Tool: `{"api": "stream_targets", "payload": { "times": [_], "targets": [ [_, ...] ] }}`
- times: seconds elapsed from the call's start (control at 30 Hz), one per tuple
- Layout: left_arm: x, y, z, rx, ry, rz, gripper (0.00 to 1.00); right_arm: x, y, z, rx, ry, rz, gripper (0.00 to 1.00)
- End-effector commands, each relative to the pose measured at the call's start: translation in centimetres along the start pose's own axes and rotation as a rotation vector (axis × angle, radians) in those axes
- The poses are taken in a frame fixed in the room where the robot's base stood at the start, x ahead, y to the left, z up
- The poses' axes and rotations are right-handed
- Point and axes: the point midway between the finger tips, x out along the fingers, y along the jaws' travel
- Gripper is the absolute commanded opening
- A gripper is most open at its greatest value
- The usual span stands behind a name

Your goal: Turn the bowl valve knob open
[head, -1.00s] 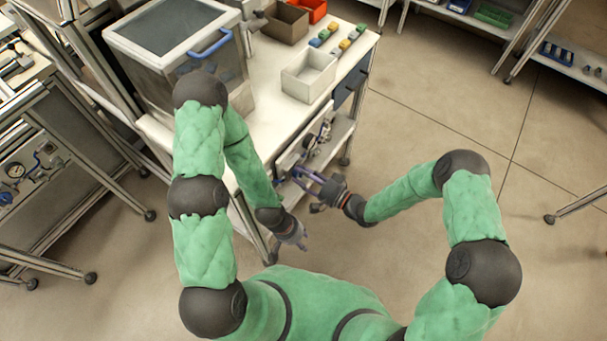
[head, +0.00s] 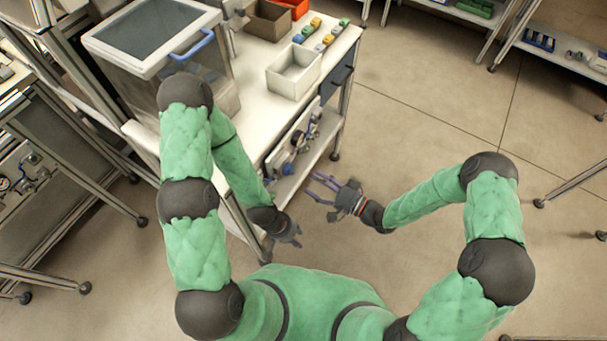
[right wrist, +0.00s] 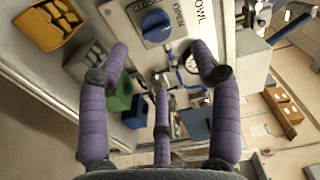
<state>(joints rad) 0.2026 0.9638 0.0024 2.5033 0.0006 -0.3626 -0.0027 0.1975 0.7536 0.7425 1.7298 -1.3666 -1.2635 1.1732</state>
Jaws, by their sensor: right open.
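In the head view the valve panel (head: 272,160) is on the side of the white bench. My right gripper (head: 319,187) has its purple fingers spread and empty, pointing at the panel with a gap; they also show in the right wrist view (right wrist: 160,65), below the knob. My left gripper (head: 291,233) hangs beside the bench, its fingers unclear.
A pressure gauge (right wrist: 197,67) and blue piping (right wrist: 184,80) are beside the knob. On the bench are a lidded grey box (head: 165,40), a white bin (head: 292,72) and small coloured blocks. Open floor (head: 410,110) is right of the bench.

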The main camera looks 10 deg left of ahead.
Motion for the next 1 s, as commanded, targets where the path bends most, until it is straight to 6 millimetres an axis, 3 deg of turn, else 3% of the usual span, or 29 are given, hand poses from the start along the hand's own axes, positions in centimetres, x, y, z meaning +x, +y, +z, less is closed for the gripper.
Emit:
{"api": "stream_targets", "payload": {
  "times": [0.1, 0.3, 1.0],
  "targets": [
    [0.0, 0.0, 0.0, 0.000, 0.000, 0.000, 0.40, -1.9, 0.0, -0.2, 0.000, 0.004, 0.001, 0.64],
    [0.0, 0.0, 0.0, 0.000, 0.000, 0.000, 0.40, -3.6, 0.0, -0.2, -0.002, 0.003, 0.000, 0.64],
    [0.0, 0.0, 0.0, 0.000, 0.000, 0.000, 0.40, -4.0, 0.0, -0.2, -0.003, 0.004, 0.003, 0.64]
  ]
}}
